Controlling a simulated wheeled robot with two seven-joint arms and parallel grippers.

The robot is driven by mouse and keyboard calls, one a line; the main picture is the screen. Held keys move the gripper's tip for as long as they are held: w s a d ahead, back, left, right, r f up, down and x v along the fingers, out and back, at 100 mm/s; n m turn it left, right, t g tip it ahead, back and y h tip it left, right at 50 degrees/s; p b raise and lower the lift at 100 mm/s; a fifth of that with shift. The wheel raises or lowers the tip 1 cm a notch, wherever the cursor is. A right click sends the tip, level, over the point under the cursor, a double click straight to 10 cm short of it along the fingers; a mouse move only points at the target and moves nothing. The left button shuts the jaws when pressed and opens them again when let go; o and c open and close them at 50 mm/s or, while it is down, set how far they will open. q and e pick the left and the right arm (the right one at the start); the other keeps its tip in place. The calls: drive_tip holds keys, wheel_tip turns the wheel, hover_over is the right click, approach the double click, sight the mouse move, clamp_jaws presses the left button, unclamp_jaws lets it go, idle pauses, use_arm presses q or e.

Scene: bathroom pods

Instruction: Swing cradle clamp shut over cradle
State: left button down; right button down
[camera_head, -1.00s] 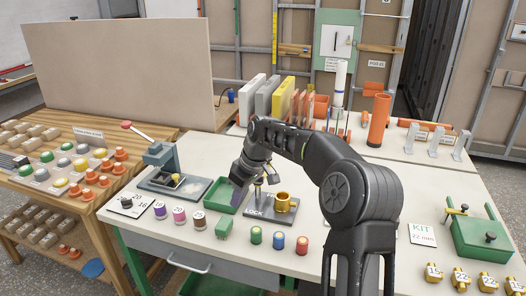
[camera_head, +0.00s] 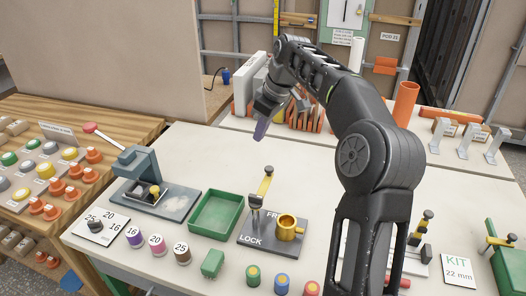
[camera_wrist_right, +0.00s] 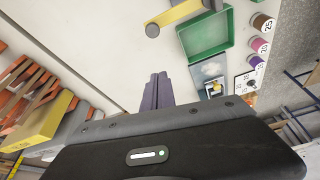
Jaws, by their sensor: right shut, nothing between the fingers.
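A dark grey plate (camera_head: 262,241) marked LOCK and FREE stands on the white table. It carries a brass cup (camera_head: 287,228) and a grey post with a yellow swing arm (camera_head: 264,186), whose knobbed end points toward the back, away from the cup. The arm also shows at the top of the right wrist view (camera_wrist_right: 185,12). Another yellow arm with a black knob (camera_head: 425,228) stands farther right, partly behind my right arm. I cannot tell which is the cradle clamp. My right gripper (camera_head: 261,132) is shut and empty, above and behind the plate. My left gripper is out of view.
A green tray (camera_head: 216,214) and a grey press (camera_head: 140,170) stand left of the plate. Marked spools (camera_head: 157,244) and a green block (camera_head: 213,263) lie in front. Upright orange and grey panels (camera_head: 305,108) stand behind. A green fixture (camera_head: 505,250) is far right.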

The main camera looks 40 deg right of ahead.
sight(263, 186)
drive_tip(key=shift+a, duration=0.1)
drive_tip(key=shift+f, duration=0.15)
wheel_tip(263, 186, down, 9)
drive_tip(key=p, duration=0.2)
drive_tip(key=shift+s, duration=0.35)
drive_tip(key=shift+s+d+f, duration=0.1)
drive_tip(key=shift+d+f, duration=0.05)
drive_tip(key=shift+d, duration=0.1)
idle(0.5)
